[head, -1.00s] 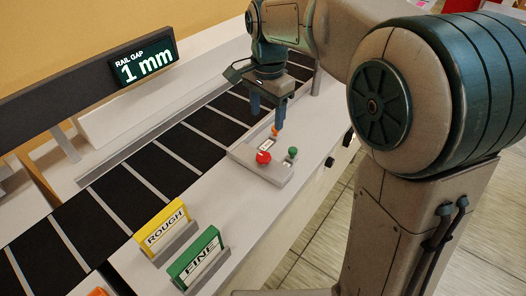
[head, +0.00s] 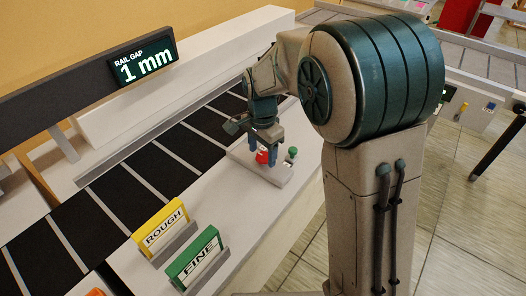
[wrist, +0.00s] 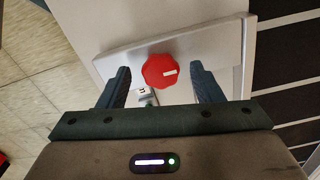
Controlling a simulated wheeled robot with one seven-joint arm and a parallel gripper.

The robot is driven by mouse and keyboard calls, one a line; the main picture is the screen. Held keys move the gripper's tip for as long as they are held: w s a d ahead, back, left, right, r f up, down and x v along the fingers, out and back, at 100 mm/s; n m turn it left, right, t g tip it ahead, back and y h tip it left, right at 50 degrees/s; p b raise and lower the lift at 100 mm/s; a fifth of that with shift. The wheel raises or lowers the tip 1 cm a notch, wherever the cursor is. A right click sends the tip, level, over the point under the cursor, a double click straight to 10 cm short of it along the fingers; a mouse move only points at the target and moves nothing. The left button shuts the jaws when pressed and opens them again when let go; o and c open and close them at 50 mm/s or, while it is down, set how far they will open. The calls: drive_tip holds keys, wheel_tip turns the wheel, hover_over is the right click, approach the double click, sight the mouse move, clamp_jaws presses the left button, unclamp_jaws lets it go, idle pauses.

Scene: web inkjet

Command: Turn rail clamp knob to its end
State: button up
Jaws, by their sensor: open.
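A red knob (head: 262,157) stands on a light panel (head: 265,176) at the edge of the counter; no label names it as the rail clamp knob. In the wrist view, the red knob (wrist: 160,71) is many-sided and has a short white mark pointing right. My gripper (head: 264,146) points down over it, jaws open. In the wrist view, the fingertips of my gripper (wrist: 160,70) stand apart on either side of the knob, with gaps showing. I cannot tell how far above it they are. A display (head: 143,62) reads "RAIL GAP 1 mm".
A smaller green knob (head: 292,152) stands close to the right of the red one. A yellow ROUGH sign (head: 161,231) and a green FINE sign (head: 196,258) stand on the counter nearer. A dark slatted belt (head: 112,190) runs behind.

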drive_tip(key=shift+f, duration=0.2)
drive_tip(key=c, duration=1)
